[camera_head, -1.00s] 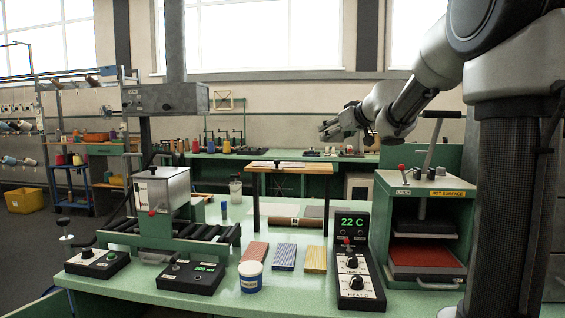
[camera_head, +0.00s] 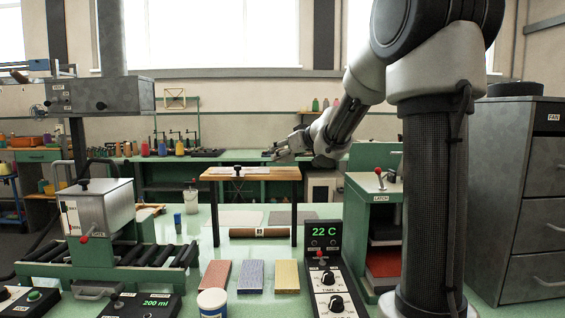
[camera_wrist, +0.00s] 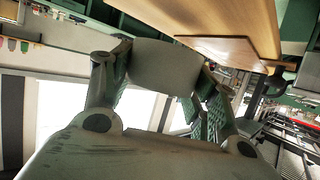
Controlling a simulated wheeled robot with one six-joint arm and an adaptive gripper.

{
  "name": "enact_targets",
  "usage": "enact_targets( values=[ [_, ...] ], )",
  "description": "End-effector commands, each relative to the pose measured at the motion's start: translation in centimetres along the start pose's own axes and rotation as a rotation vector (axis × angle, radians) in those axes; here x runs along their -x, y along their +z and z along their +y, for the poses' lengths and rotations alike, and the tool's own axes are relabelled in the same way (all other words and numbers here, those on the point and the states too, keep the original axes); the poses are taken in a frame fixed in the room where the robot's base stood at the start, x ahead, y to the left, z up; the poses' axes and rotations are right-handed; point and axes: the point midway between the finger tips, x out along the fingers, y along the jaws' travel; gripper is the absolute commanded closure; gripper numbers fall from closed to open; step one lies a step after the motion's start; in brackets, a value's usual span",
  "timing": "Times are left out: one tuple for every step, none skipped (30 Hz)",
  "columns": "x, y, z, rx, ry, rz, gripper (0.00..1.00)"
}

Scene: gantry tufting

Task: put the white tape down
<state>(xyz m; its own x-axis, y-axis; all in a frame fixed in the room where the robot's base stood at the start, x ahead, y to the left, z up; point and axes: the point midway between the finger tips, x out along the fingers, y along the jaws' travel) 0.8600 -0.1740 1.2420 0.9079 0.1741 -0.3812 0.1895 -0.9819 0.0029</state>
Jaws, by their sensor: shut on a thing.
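My gripper (camera_head: 280,150) is held out at the end of the arm, in the air near the right end of a small wooden-topped stand (camera_head: 222,173) in the head view. In the wrist view my gripper (camera_wrist: 165,85) is shut on a pale, rounded thing (camera_wrist: 168,66), which looks like the white tape. It sits between the two fingers and hides part of the view behind. The tape is too small to make out in the head view. The stand's wooden top also seems to show in the wrist view (camera_wrist: 255,25), close by the fingers.
The green bench carries a roller machine (camera_head: 100,215), red (camera_head: 215,274), blue (camera_head: 251,276) and yellow (camera_head: 287,276) blocks, a white tub (camera_head: 212,303) and a 22 C control box (camera_head: 325,265). A brown roll (camera_head: 258,232) lies under the stand. A grey drawer cabinet (camera_head: 525,190) stands right.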

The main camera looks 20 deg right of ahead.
Motion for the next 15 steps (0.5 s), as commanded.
enact_targets(
  values=[
    [-0.4,0.9,-0.1,-0.003,-0.001,-0.003,0.66],
    [-0.6,1.4,-0.1,-0.003,-0.002,-0.003,0.66],
    [-0.8,1.9,-0.1,-0.003,-0.002,-0.003,0.66],
    [-1.0,2.3,-0.1,-0.002,-0.002,-0.003,0.66],
    [-1.1,2.5,-0.1,-0.002,-0.001,-0.002,0.66],
    [-1.1,2.7,-0.1,0.0,-0.001,-0.001,0.66],
    [-1.2,2.8,0.0,-0.001,0.0,0.0,0.66],
    [-1.2,2.8,0.0,-0.001,0.0,0.0,0.66],
    [-1.2,2.8,0.0,0.0,0.0,0.0,0.66],
    [-1.2,2.8,0.0,0.0,0.001,0.0,0.66],
    [-1.2,2.8,0.0,0.0,0.001,0.0,0.66],
    [-1.2,2.8,0.0,0.0,0.001,0.0,0.66],
    [-1.2,2.8,0.0,0.0,0.001,0.0,0.66],
    [-1.2,2.8,0.0,0.0,0.001,0.0,0.66],
    [-1.2,2.9,0.0,0.0,0.0,0.0,0.66]
  ],
)
